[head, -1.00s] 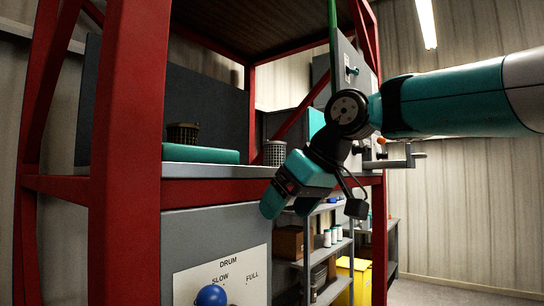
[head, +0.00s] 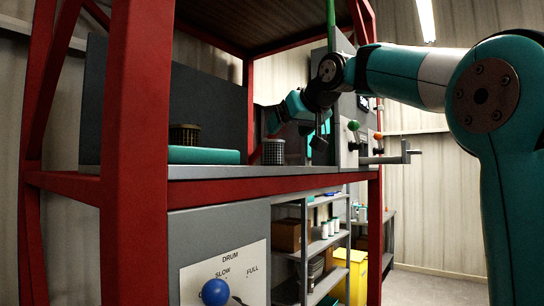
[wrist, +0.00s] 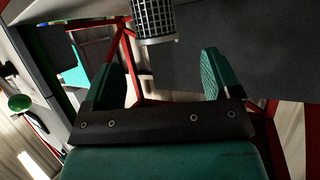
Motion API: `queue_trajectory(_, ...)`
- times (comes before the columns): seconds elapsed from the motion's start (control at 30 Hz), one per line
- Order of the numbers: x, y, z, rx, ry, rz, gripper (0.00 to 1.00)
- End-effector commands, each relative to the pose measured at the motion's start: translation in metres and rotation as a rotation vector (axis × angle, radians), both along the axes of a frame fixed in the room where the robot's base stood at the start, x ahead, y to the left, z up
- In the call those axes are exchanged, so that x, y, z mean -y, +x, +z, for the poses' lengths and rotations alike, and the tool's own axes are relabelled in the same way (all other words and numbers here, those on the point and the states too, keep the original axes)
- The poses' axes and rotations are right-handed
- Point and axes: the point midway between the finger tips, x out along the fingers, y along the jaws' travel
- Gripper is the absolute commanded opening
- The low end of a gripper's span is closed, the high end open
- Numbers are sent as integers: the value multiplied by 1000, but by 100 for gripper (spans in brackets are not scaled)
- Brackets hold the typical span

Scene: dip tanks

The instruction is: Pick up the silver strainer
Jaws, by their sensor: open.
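The silver strainer (head: 273,152), a grey mesh cup, stands on the grey worktop behind the red front rail in the head view. In the wrist view the silver strainer (wrist: 154,20) is at the top edge, partly cut off, beyond my fingertips and roughly in line with the gap between them. My gripper (head: 271,119) is just above the strainer in the head view, apart from it. In the wrist view my gripper (wrist: 163,52) has its two teal fingers spread wide with nothing between them.
A dark brownish strainer (head: 184,136) stands on a teal pad (head: 203,155) to the left. A red post (head: 138,150) and the red front rail (head: 270,187) frame the worktop. A panel with a green knob (head: 353,125) stands at right. A shelf with bottles (head: 325,229) is below.

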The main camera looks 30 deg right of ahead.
Motion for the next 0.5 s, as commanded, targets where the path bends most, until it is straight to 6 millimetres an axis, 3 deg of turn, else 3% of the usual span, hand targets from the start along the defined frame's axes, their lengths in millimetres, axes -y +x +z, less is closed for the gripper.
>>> queue_trajectory(0.5, 9, 55, -23, -5, 1, 3, 83)
